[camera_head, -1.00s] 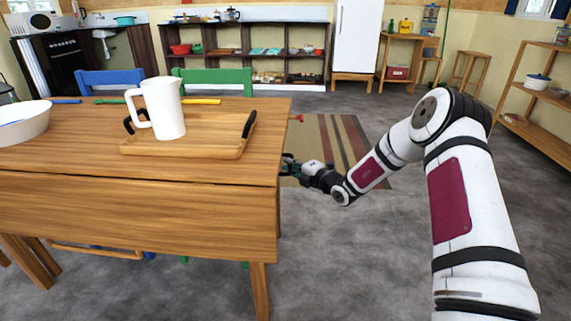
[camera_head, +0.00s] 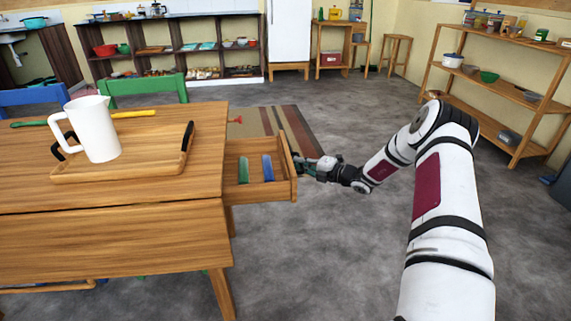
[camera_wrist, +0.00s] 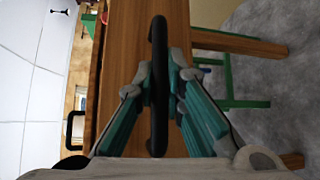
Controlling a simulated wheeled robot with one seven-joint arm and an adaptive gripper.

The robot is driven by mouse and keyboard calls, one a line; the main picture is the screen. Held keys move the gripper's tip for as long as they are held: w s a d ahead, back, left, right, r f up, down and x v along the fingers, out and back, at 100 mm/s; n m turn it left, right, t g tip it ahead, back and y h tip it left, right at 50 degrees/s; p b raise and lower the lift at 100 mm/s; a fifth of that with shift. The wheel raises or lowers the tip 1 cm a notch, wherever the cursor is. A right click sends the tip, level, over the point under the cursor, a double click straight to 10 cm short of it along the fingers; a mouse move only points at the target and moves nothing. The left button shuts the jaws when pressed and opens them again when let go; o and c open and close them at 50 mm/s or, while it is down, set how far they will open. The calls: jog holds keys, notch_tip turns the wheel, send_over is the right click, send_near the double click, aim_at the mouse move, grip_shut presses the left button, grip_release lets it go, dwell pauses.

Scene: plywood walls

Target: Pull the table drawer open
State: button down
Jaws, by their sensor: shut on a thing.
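The wooden table (camera_head: 110,232) stands at the left in the head view. Its drawer (camera_head: 259,192) is pulled out from the table's right end. A green item (camera_head: 243,170) and a blue item (camera_head: 267,168) lie inside the drawer. My gripper (camera_head: 301,166) is at the drawer's front face. In the wrist view, the black bar handle (camera_wrist: 158,85) runs between the teal fingers of my gripper (camera_wrist: 160,82), which is shut on it. The wooden drawer front (camera_wrist: 128,62) lies behind the handle.
A wooden tray (camera_head: 135,170) with a white pitcher (camera_head: 93,128) stands on the tabletop. Blue and green chairs (camera_head: 146,86) stand behind the table. A shelf rack (camera_head: 505,85) is at the right. The grey floor right of the drawer is clear around my arm.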

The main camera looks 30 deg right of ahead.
jog(key=shift+s+d, duration=0.2)
jog(key=shift+d, duration=0.3)
jog(key=shift+s+d, duration=0.15)
jog(key=shift+d, duration=0.3)
jog(key=c, duration=1.7)
grip_release()
jog(key=shift+o, duration=0.2)
jog(key=v, duration=1.2)
